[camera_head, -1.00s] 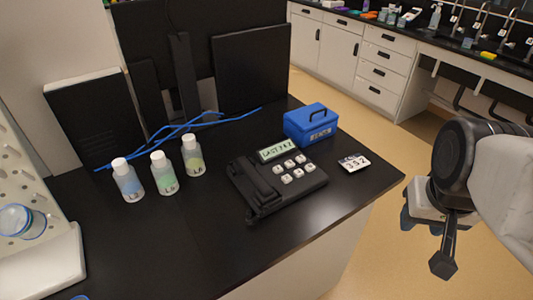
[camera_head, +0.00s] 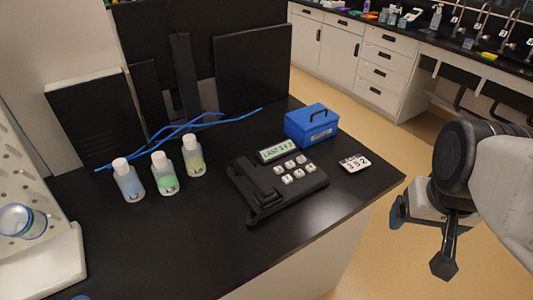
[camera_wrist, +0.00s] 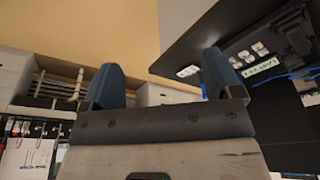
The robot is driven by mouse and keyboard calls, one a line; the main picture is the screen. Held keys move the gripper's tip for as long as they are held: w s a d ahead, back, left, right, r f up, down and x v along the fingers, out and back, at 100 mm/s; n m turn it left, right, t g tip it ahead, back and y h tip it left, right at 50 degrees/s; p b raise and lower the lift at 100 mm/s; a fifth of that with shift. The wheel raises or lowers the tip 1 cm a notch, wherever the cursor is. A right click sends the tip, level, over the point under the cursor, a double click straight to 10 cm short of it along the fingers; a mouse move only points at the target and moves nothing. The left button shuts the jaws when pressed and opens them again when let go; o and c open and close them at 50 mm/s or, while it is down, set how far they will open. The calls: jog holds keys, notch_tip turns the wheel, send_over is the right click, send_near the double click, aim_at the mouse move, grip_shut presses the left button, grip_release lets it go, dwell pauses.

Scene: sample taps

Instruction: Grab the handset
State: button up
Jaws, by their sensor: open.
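The black handset (camera_head: 258,186) lies in its cradle on the left side of a black desk phone (camera_head: 300,181). The phone has white keys and a small display and stands on the black bench. My gripper (camera_head: 422,238) is at the right, off the bench's right edge and apart from the phone. In the wrist view my gripper (camera_wrist: 161,82) has its two blue fingertips wide apart with nothing between them. The phone shows upside down at the upper right of the wrist view, with part of the handset (camera_wrist: 296,38).
A blue box with a handle (camera_head: 311,125) stands behind the phone. A numbered card (camera_head: 354,163) lies to its right. Several capped bottles (camera_head: 163,173) and blue rods (camera_head: 190,125) are to the left. The bench front (camera_head: 260,250) is clear.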

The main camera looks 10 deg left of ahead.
jog(key=w+a+f+n+t+y, duration=0.1)
jog(key=w+a+f+n+t, duration=0.4)
jog(key=n, duration=0.6)
jog(key=w+a+n+t, duration=0.2)
jog(key=w+a+n, duration=0.1)
jog(key=w+n, duration=0.65)
jog(key=a+f+n+y, duration=0.3)
jog(key=a+n, duration=0.3)
jog(key=n, duration=0.2)
jog(key=s+a+f+n+y, duration=0.1)
jog(key=a+f+n+y, duration=0.2)
jog(key=a+n, duration=0.3)
jog(key=a+f+n+y, duration=0.2)
jog(key=a+f+n, duration=0.1)
jog(key=a+n, duration=0.4)
jog(key=shift+s+n+y, duration=0.15)
jog(key=shift+n+y, duration=0.05)
jog(key=shift+n, duration=0.75)
jog(key=shift+s+n+y, duration=0.1)
jog(key=shift+n+y, duration=0.1)
jog(key=shift+n, duration=0.7)
